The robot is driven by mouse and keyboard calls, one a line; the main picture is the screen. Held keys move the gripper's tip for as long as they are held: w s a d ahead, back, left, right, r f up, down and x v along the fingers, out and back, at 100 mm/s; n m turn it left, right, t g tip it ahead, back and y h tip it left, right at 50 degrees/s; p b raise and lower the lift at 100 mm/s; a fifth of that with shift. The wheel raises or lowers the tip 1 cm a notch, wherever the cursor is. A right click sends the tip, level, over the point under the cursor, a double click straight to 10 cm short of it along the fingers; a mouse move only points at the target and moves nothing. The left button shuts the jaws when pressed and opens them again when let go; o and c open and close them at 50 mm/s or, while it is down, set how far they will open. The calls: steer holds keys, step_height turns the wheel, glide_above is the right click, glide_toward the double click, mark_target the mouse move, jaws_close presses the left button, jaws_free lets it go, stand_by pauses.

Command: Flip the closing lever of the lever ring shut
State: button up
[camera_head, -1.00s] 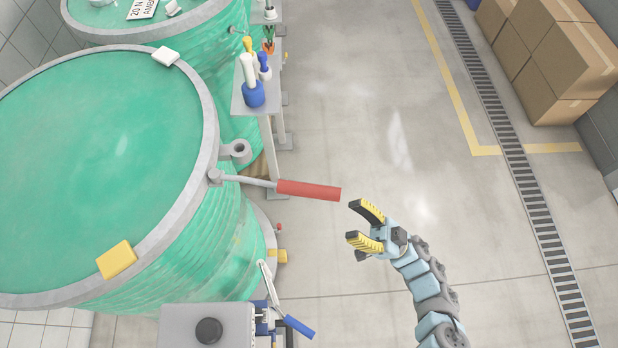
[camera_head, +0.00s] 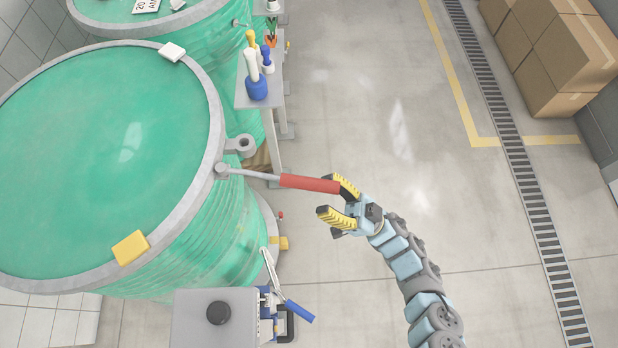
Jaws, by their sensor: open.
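The lever ring (camera_head: 213,132) is a grey band around the rim of the near green drum (camera_head: 100,150). Its closing lever (camera_head: 308,183) has a red grip and a thin grey rod, and it sticks out to the right from a pivot on the ring. My gripper (camera_head: 335,202), with yellow and black fingers, is open at the free end of the red grip. The upper finger lies at the grip's tip and partly behind it. The lower finger is below the grip. I cannot tell whether a finger touches it.
A second green drum (camera_head: 150,18) stands behind. A shelf (camera_head: 262,99) with blue, white and yellow tools is above the lever. A grey box (camera_head: 212,325) with a black knob and a blue-handled clamp (camera_head: 298,311) are below. The floor to the right is clear up to several cartons (camera_head: 560,60).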

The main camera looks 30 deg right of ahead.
mark_target(309, 183)
steer(key=shift+x, duration=2.85)
jaws_close()
